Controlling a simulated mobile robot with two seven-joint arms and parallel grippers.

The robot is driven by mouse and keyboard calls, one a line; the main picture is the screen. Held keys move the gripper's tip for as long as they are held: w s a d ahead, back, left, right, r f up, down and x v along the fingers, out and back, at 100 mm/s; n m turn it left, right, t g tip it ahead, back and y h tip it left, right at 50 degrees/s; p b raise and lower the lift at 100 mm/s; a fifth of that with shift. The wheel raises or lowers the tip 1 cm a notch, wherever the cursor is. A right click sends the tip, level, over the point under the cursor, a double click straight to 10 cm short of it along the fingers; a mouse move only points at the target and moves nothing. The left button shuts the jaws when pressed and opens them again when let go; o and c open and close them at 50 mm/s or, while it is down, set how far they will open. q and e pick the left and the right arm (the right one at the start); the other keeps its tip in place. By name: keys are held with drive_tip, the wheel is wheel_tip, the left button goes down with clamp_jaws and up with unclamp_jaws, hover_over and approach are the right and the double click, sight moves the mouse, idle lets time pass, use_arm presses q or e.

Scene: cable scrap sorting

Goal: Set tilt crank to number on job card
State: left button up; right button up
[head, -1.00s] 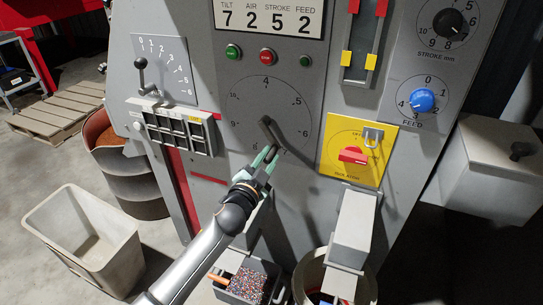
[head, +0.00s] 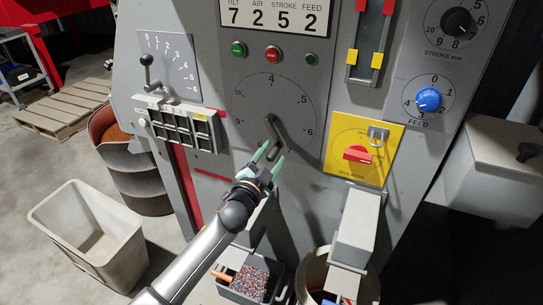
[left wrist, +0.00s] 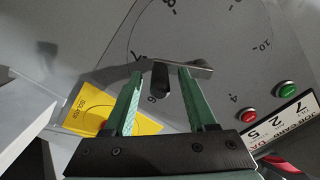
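The grey tilt crank (head: 272,129) sits on a round numbered dial (head: 248,96) on the machine's front panel. In the left wrist view the crank (left wrist: 198,69) lies across the dial with its outer end close to the 7. Its dark handle (left wrist: 160,78) stands out between my fingers, with a gap on each side. My left gripper (head: 271,154) is open at the crank's lower end; it also shows in the left wrist view (left wrist: 161,78). The job card (head: 272,15) reads tilt 7, air 2, stroke 5, feed 2. My right gripper is out of view.
A yellow isolator plate (head: 340,166) with a red switch (head: 357,154) is right of the dial. The stroke knob (head: 456,20) and blue feed knob (head: 428,99) are at upper right. A bin (head: 75,225) stands on the floor.

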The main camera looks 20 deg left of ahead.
use_arm(q)
drive_tip(key=shift+s, duration=0.1)
drive_tip(key=s, duration=1.2)
drive_tip(key=shift+s+a+b, duration=0.15)
drive_tip(key=shift+a+b, duration=0.05)
drive_tip(key=shift+b, duration=0.1)
drive_tip(key=s+d+f+n+g+h+p, duration=0.1)
drive_tip(key=s+d+f+n+g, duration=0.1)
drive_tip(key=s+f, duration=0.8)
drive_tip(key=s+d+f+n+g+p, duration=0.2)
drive_tip(key=s+f+n+g, duration=0.3)
drive_tip(key=s+f, duration=0.5)
wheel_tip(320, 180, down, 3)
drive_tip(key=shift+s+d+r+g+h+p, duration=0.15)
drive_tip(key=shift+s+d+g+h+p, duration=0.2)
drive_tip(key=shift+d+g, duration=0.4)
drive_tip(key=shift+s+a, duration=0.1)
drive_tip(key=shift+s, duration=0.05)
